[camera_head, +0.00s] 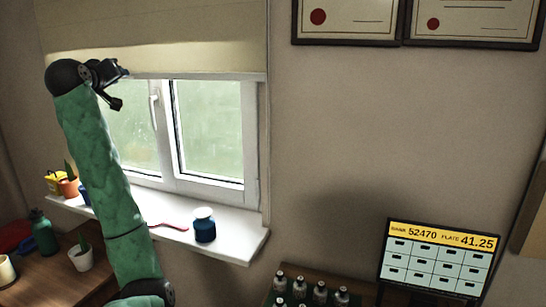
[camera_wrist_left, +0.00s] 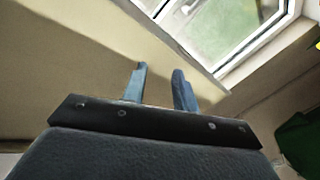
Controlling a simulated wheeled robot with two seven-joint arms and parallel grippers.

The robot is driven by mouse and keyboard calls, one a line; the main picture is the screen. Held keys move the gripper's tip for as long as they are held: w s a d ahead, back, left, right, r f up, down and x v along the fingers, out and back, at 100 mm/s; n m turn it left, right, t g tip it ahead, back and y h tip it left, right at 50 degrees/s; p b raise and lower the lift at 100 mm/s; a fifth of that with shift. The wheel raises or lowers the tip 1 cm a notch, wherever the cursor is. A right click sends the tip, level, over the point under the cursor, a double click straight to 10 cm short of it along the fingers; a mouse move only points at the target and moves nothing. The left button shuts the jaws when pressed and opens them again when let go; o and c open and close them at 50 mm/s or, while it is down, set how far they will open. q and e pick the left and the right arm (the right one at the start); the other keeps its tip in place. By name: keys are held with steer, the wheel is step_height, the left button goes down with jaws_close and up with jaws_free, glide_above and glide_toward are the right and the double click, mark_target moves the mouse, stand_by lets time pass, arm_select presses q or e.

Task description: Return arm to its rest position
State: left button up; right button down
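My left arm, in a green sleeve, rises on the left of the head view in front of the window. My left gripper (camera_head: 118,72) is at its top end, beside the lower edge of the blind. In the left wrist view, the two blue-grey fingers of my left gripper (camera_wrist_left: 160,88) stand apart with nothing between them, so it is open and empty. My right arm and right gripper are in neither view.
The window (camera_head: 207,128) has a sill (camera_head: 240,243) holding a blue jar (camera_head: 204,226). A wooden table (camera_head: 50,277) bears a potted plant (camera_head: 81,256). Bare wall fills the middle.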

arm_select(q)
steer(key=s+d+f+m+g, duration=0.2)
steer(key=s+d+f, duration=0.5)
steer(key=f, duration=0.8)
steer(key=s+d+f+m+g+h+p, duration=0.1)
steer(key=s+d+f+m+g, duration=0.2)
steer(key=s+d+f, duration=0.8)
steer(key=s+d+f+m+g, duration=0.2)
steer(key=s+d+f, duration=0.15)
steer(key=f, duration=1.45)
steer(key=s+d+f+g, duration=0.2)
steer(key=s+f, duration=0.8)
steer(key=s, duration=0.2)
steer(key=s+d+f+g, duration=0.3)
steer(key=s+f, duration=0.6)
steer(key=s, duration=0.2)
steer(key=s+d+f+m+g+h+p, duration=0.1)
steer(key=s+d+f+g, duration=0.1)
steer(key=s+f, duration=0.8)
steer(key=s+g, duration=0.1)
steer(key=s, duration=0.1)
steer(key=shift+s+d+f, duration=0.15)
steer(key=shift+s+f, duration=0.2)
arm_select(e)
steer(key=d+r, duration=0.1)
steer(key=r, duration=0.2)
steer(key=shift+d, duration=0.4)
